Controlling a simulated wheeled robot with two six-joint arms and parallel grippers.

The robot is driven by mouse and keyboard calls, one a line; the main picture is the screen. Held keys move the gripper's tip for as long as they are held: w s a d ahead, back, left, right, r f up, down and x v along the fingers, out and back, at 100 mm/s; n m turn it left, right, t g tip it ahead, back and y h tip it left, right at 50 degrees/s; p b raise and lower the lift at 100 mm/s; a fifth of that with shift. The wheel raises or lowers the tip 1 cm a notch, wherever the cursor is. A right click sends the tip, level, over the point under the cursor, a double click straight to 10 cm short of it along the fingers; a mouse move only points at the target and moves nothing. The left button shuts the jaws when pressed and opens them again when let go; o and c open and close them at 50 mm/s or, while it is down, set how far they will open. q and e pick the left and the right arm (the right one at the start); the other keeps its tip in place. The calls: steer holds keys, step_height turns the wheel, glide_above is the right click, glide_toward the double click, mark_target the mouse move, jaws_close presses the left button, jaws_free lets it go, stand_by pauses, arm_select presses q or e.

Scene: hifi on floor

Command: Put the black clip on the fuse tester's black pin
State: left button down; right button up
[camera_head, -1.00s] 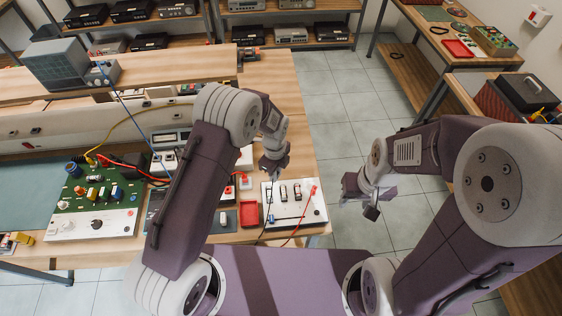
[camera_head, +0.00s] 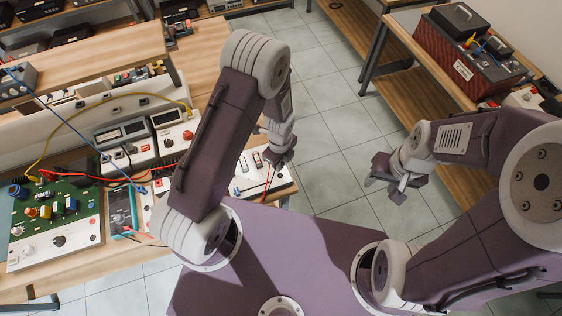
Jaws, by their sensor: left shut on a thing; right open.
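The fuse tester (camera_head: 247,187) is a white panel at the right end of the workbench, partly covered by my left arm. A red lead (camera_head: 268,186) crosses its right part. The black pin cannot be made out. My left gripper (camera_head: 277,160) is at the panel's upper right, with its jaws shut. What it holds is too small and hidden to see clearly; it appears to be the black clip. I cannot tell whether it touches the panel. My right gripper (camera_head: 382,180) is open and empty over the floor, right of the bench.
A green circuit board (camera_head: 30,212) and white meters (camera_head: 125,150) with coloured leads stand on the bench to the left. Bare tile floor (camera_head: 335,125) lies between this bench and the right-hand bench. A dark red case (camera_head: 462,68) stands on that bench.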

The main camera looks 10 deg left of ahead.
arm_select(q)
steer(key=b, duration=0.3)
glide_above(280, 175)
step_height(280, 175, down, 5)
steer(key=shift+r, duration=0.1)
steer(key=shift+s+r, duration=0.1)
stand_by(0.6)
steer(key=shift+f+b, duration=0.65)
steer(key=shift+f, duration=0.2)
stand_by(0.7)
steer(key=c, duration=1.3)
jaws_free()
steer(key=shift+o, duration=0.2)
